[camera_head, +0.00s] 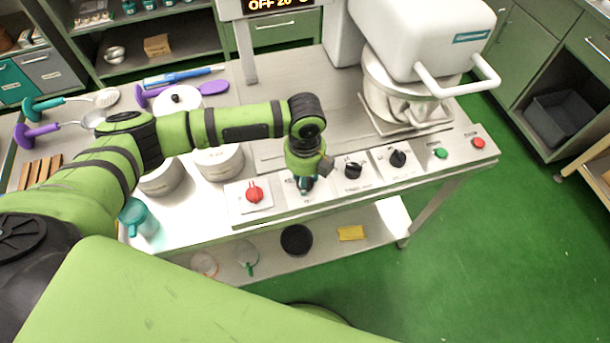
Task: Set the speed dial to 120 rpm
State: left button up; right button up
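The control panel (325,197) runs along the front edge of the steel worktable. It carries a red knob (254,195), a black dial (353,171) in the middle and another black dial (398,158) to its right. The dial labels are too small to read, so I cannot tell which one is the speed dial. My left gripper (305,188) points down at the panel between the red knob and the middle black dial. It covers that spot, and whatever control is there is mostly hidden. Its fingers are too small and hidden to judge. My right gripper is not in view.
A green button (440,153) and a red button (478,143) sit at the panel's right end. The white mixer (420,40) stands behind. A display (280,4) reads OFF and about 20. Pots (218,160) and utensils crowd the left side.

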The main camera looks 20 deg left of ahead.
pick_arm(q)
jog(key=o, duration=1.1)
jog(key=shift+o, duration=0.2)
notch_tip(320, 180, up, 12)
